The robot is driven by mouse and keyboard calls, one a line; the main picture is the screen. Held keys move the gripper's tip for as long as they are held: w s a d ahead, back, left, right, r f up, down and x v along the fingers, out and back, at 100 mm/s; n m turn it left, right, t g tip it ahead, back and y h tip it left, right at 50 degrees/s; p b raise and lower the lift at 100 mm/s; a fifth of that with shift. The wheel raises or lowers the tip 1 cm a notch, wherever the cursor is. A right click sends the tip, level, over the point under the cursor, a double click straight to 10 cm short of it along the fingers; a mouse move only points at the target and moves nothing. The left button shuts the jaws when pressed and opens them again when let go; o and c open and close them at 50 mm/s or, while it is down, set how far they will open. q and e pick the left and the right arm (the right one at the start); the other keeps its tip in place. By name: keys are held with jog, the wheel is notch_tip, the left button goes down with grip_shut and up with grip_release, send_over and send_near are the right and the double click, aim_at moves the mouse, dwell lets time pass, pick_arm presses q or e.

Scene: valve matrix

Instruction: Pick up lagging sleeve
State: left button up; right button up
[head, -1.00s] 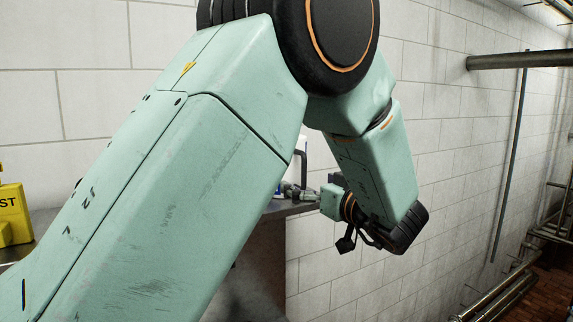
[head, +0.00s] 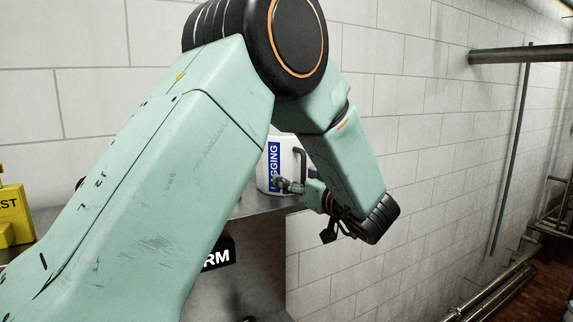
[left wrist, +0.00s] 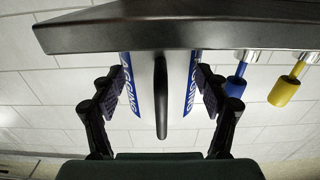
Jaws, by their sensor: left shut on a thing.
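The lagging sleeve (head: 263,178) is a white cylinder with a blue lettered label and a dark handle. It stands upright on the dark shelf in the head view, partly hidden by my left arm. My left gripper (head: 288,185) reaches its lower right side. In the left wrist view the sleeve's labels (left wrist: 131,88) and dark central handle lie between the two fingers of my left gripper (left wrist: 160,95), which is shut on the sleeve. The white body blends with the wall there. My right gripper is not in view.
The dark shelf (head: 258,207) runs along the tiled wall; its edge crosses the left wrist view (left wrist: 180,32). Blue (left wrist: 236,82) and yellow (left wrist: 286,88) items are beside the sleeve. A yellow lettered block (head: 12,215) stands far left. Pipes (head: 515,56) line the right wall.

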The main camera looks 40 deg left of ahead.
pick_arm(q)
jog(key=c, duration=0.3)
jog(key=shift+s+r, duration=0.1)
jog(key=shift+s, duration=0.05)
jog(key=c, duration=0.6)
jog(key=shift+c, duration=1.3)
